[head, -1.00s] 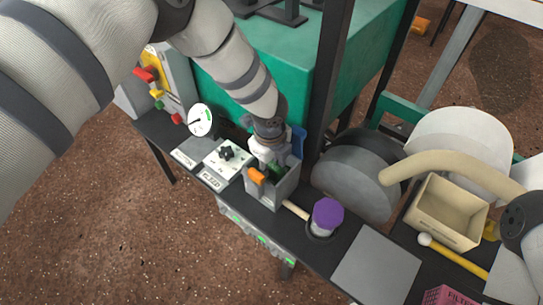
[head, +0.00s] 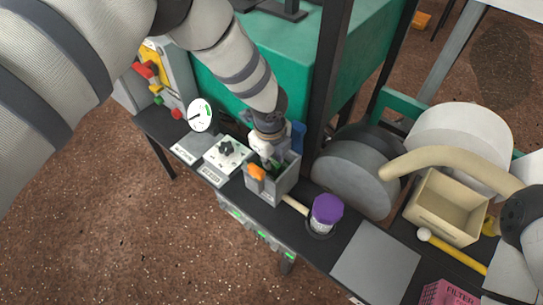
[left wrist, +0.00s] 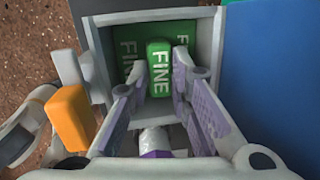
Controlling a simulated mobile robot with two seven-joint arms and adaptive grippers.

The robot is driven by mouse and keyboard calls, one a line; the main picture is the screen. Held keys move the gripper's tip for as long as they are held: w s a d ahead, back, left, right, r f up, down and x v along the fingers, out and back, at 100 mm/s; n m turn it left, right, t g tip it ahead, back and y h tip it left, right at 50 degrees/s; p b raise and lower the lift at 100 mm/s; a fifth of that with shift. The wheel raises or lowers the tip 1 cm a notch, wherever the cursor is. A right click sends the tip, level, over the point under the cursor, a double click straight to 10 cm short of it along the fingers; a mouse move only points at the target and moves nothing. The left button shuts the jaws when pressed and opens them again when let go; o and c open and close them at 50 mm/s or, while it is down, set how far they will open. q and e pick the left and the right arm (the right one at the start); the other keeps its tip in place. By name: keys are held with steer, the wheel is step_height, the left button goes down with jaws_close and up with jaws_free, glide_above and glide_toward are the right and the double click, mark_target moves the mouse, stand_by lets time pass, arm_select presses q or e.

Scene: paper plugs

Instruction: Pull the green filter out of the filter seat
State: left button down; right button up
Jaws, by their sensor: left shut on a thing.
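The green filter (left wrist: 160,58), marked FINE, is inside the grey box-shaped filter seat (left wrist: 150,17) in the left wrist view. My left gripper (left wrist: 161,78) is shut on the filter's raised green tab, one finger on each side. In the head view my left gripper (head: 267,153) reaches down into the top of the seat (head: 268,191), and little of the filter shows there. An orange handle (left wrist: 71,117) is on the seat's left side; it also shows in the head view (head: 257,172). My right gripper is out of view.
The seat stands on a narrow dark bench (head: 345,238). A white gauge (head: 200,115) and a knob panel (head: 226,153) are left of it. A purple-topped jar (head: 327,208), grey discs (head: 352,178) and a tan bin (head: 445,207) are right. A dark post (head: 325,85) rises behind.

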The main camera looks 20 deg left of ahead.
arm_select(q)
steer(key=shift+r+p, duration=0.3)
steer(key=shift+r, duration=0.4)
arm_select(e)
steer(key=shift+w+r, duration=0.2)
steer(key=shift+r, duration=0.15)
arm_select(q)
steer(key=shift+r+p, duration=1.15)
steer(key=shift+r, duration=1.15)
steer(key=shift+d+r+p, duration=0.1)
steer(key=shift+r+p, duration=0.6)
steer(key=shift+r, duration=1.05)
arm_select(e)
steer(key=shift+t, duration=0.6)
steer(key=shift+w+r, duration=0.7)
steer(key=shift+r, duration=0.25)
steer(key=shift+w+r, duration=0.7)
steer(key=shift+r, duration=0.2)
arm_select(q)
steer(key=shift+r, duration=0.1)
step_height(320, 180, up, 3)
steer(key=shift+f+p, duration=0.1)
steer(key=shift+p, duration=0.45)
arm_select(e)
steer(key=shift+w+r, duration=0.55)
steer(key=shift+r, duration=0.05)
